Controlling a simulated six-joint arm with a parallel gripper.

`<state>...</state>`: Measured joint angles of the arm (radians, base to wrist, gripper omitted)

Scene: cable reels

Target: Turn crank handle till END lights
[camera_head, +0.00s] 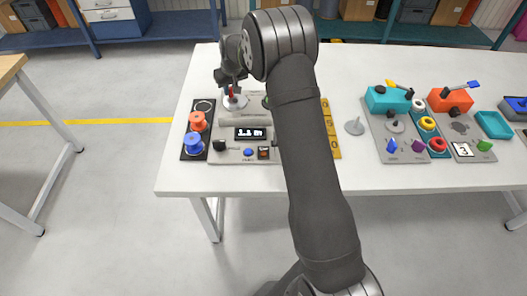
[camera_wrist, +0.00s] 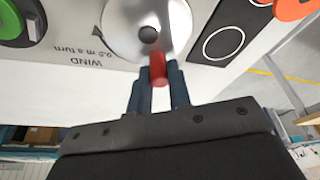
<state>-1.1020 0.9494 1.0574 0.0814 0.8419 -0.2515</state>
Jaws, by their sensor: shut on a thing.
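The crank is a silver disc (camera_wrist: 128,22) with an upright red handle (camera_wrist: 158,70), by the printed words "WIND" and "0.5 m a turn". In the head view the crank disc (camera_head: 236,103) is at the back left of the grey panel (camera_head: 226,157), with the red handle (camera_head: 231,91) above it. My gripper (camera_wrist: 160,84) is shut on the red handle; it also shows in the head view (camera_head: 231,84). A dark display (camera_head: 250,134) shows white digits too small to read surely. I cannot make out an END light.
An orange reel (camera_head: 197,121) and a blue reel (camera_head: 193,143) stand on a black strip left of the panel. My arm hides the panel's right part.

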